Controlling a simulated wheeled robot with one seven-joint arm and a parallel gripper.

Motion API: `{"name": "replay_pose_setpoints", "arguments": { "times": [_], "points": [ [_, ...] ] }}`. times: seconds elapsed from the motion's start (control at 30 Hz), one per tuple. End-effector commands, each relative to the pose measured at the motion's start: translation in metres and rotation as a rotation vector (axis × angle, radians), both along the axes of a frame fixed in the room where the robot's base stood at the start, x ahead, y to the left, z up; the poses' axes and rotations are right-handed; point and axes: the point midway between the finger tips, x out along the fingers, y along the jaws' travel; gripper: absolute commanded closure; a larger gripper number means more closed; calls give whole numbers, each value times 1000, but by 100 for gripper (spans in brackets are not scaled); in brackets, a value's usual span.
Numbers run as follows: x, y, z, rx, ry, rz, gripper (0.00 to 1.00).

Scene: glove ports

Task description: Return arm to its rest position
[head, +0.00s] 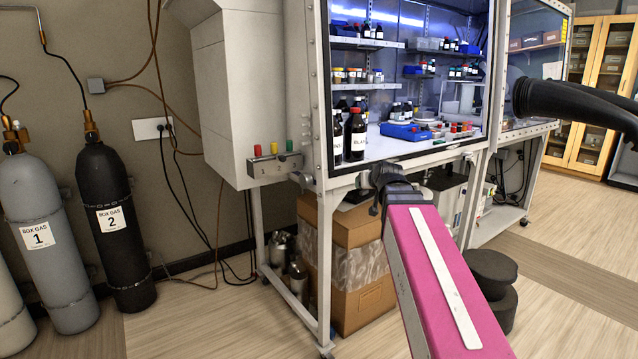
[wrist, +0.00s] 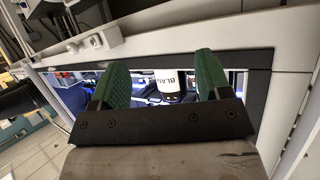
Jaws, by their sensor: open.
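My arm (head: 432,270), with a pink and white link, reaches forward from the lower right in the head view toward the front of the glove box. Its dark end (head: 388,180) is just below the box's window edge; the fingers cannot be made out there. In the wrist view my gripper (wrist: 160,72) is open, with two green fingers apart and nothing held between them. A dark bottle with a white label (wrist: 167,82) shows beyond the gap, inside the box. It appears clear of the fingers.
The lit glove box (head: 322,100) holds shelves of bottles and a blue tray (head: 405,131). A black glove sleeve (head: 570,100) sticks out at right. Gas cylinders (head: 110,235) stand at left. Floor at front left is clear.

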Motion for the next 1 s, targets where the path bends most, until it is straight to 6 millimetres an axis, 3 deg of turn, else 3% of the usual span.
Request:
{"name": "replay_pose_setpoints", "arguments": {
  "times": [0.03,0.2,0.37,0.6,0.8,1.0],
  "points": [
    [-5,0,-26,-5,57,0,29],
    [-24,-1,-103,-16,247,-4,29],
    [-50,-4,-171,-29,425,-14,29],
    [-102,-9,-264,-54,692,-39,29],
    [-153,-15,-328,-80,906,-67,29],
    [-191,-19,-365,-102,1048,-90,29]
  ]
}}
